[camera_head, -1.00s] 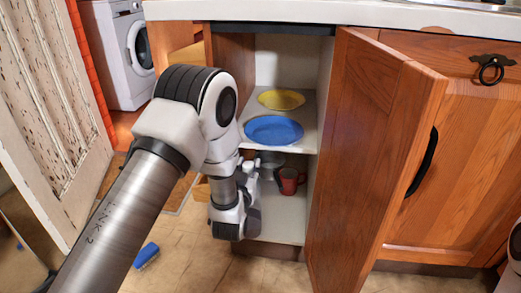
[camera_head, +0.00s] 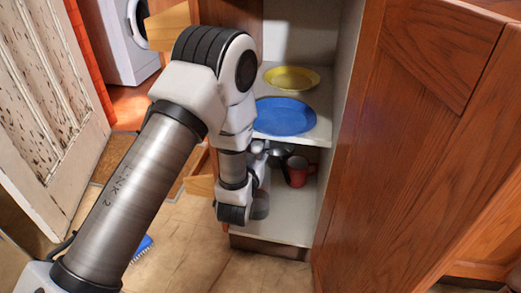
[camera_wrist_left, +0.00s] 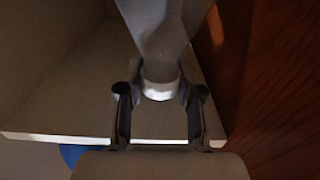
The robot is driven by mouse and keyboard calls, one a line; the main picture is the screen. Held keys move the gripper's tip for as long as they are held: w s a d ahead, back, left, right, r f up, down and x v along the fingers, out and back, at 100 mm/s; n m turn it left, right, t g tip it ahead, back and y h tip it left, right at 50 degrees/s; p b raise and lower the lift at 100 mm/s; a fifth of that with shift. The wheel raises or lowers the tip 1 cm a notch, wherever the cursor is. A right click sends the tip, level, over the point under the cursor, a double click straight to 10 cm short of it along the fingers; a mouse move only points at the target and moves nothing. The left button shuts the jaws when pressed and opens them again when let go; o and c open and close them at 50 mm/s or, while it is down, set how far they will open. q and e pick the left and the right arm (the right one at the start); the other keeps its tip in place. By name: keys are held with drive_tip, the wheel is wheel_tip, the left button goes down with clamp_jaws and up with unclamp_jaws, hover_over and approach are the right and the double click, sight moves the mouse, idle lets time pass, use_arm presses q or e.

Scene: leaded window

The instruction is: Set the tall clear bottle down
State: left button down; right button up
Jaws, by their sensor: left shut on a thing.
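My left gripper (camera_wrist_left: 159,97) is shut on the tall clear bottle (camera_wrist_left: 162,35) at its white-capped neck in the left wrist view. The bottle's greyish body extends away from the fingers, toward the top of that view. In the head view my left arm reaches into the lower compartment of the open cupboard (camera_head: 275,232). The left gripper (camera_head: 261,153) is small there and partly hidden by my wrist. I cannot make out the bottle in that view, nor whether its base touches a surface. My right gripper is not in view.
A red mug (camera_head: 298,172) and a dark pan (camera_head: 280,156) are in the lower compartment. A blue plate (camera_head: 284,117) and a yellow plate (camera_head: 292,79) sit on the shelf above. The open wooden door (camera_head: 400,130) bounds the right side. A blue brush (camera_head: 143,247) lies on the floor.

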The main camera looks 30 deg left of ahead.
use_arm(q)
drive_tip(key=shift+s+r, duration=0.1)
drive_tip(key=shift+r, duration=0.05)
drive_tip(key=c, duration=0.8)
unclamp_jaws()
drive_tip(key=shift+o, duration=0.2)
